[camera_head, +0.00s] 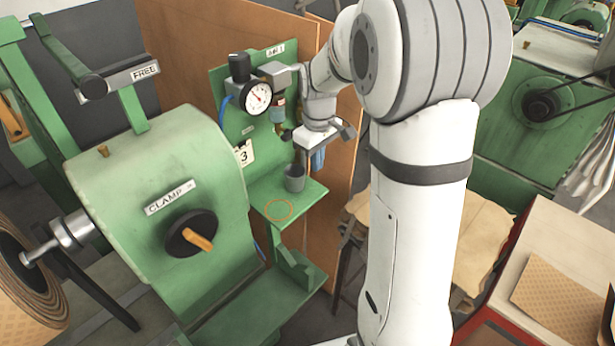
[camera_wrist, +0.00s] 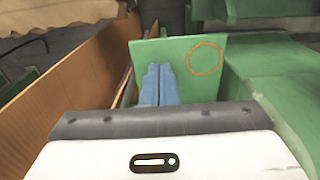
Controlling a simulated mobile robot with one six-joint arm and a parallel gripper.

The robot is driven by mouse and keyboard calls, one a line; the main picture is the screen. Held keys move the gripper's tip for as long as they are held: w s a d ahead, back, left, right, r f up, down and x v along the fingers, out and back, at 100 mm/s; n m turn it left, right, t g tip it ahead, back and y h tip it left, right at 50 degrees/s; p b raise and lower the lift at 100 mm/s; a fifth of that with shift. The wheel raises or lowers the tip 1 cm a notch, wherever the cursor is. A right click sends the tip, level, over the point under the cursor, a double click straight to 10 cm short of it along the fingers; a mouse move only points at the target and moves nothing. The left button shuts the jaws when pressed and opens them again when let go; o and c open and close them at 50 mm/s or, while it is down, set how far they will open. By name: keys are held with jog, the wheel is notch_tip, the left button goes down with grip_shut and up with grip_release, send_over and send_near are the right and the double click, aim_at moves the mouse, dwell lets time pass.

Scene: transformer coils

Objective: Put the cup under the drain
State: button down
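A small dark grey cup (camera_head: 294,177) stands upright on the green shelf (camera_head: 316,192), near its back, in the head view. The unit with the drain, a small bowl with a reddish part (camera_head: 278,108), hangs on the green panel above and slightly left of the cup. I cannot tell whether the cup is directly below it. My gripper (camera_head: 318,160) points down at the right of the cup, apart from it. In the wrist view its blue fingers (camera_wrist: 160,84) are together with nothing visible between them. The cup does not show there.
An orange circle (camera_head: 279,210) is marked on the shelf's front part; it also shows in the wrist view (camera_wrist: 205,58). A pressure gauge (camera_head: 258,97) is on the panel. A brown board (camera_head: 345,150) stands behind the shelf.

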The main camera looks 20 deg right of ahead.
jog(key=s+a+r+m+t, duration=0.1)
jog(key=s+r+m, duration=0.2)
jog(key=s, duration=0.8)
jog(key=s+a+r+m+t, duration=0.1)
jog(key=s+r+m+t, duration=0.1)
jog(key=s, duration=0.9)
jog(key=shift+s+a+r+m, duration=0.15)
jog(key=shift+a+r+m, duration=0.2)
jog(key=shift+r+m, duration=0.6)
jog(key=shift+r+n, duration=0.25)
